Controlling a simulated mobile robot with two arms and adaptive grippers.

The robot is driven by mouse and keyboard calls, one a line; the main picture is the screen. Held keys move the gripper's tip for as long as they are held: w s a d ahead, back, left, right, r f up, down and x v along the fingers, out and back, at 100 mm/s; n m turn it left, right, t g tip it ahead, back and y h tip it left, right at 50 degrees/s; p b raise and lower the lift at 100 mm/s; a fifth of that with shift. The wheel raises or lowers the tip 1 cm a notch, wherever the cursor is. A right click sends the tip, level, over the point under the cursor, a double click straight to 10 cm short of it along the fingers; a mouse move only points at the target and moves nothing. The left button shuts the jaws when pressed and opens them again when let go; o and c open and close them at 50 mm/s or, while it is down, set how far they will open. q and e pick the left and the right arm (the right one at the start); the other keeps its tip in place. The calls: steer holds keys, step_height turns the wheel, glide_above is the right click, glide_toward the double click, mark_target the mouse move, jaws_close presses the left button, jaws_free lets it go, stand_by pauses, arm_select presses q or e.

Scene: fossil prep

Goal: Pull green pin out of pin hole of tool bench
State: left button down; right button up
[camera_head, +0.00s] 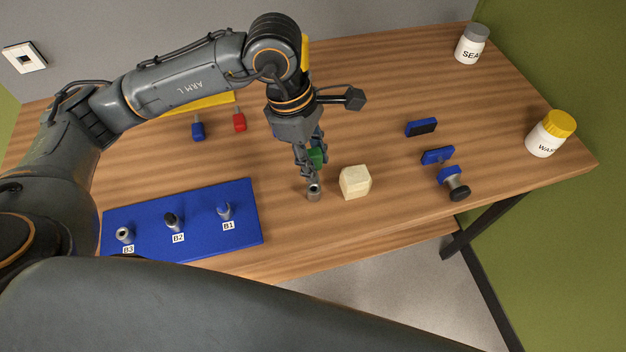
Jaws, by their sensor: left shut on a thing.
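My left gripper (313,168) points down over the middle of the wooden bench (370,80) and is shut on the green pin (317,156). The fingers hide part of the pin. A short grey hollow cylinder (314,194) is directly below the fingertips; I cannot tell whether the pin touches it or enters it. A red pin (239,122) and a blue pin (197,131) are at the back left, near a partly hidden yellow piece (205,104). My right gripper is not in view.
A cream block (355,183) is close right of the gripper. A blue board (190,240) with posts B1, B2 and B3 lies front left. Blue-and-black tools (437,156) lie right.

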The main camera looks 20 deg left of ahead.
mark_target(318, 153)
arm_select(q)
steer(key=shift+d+p+v, duration=0.2)
steer(key=shift+p+v, duration=0.15)
steer(key=shift+v, duration=0.45)
steer(key=shift+d+p+v, duration=0.2)
steer(key=shift+p+v, duration=0.2)
steer(key=shift+v, duration=0.4)
steer(key=shift+d+p+v, duration=0.2)
steer(key=shift+p+v, duration=0.15)
steer(key=shift+v, duration=0.5)
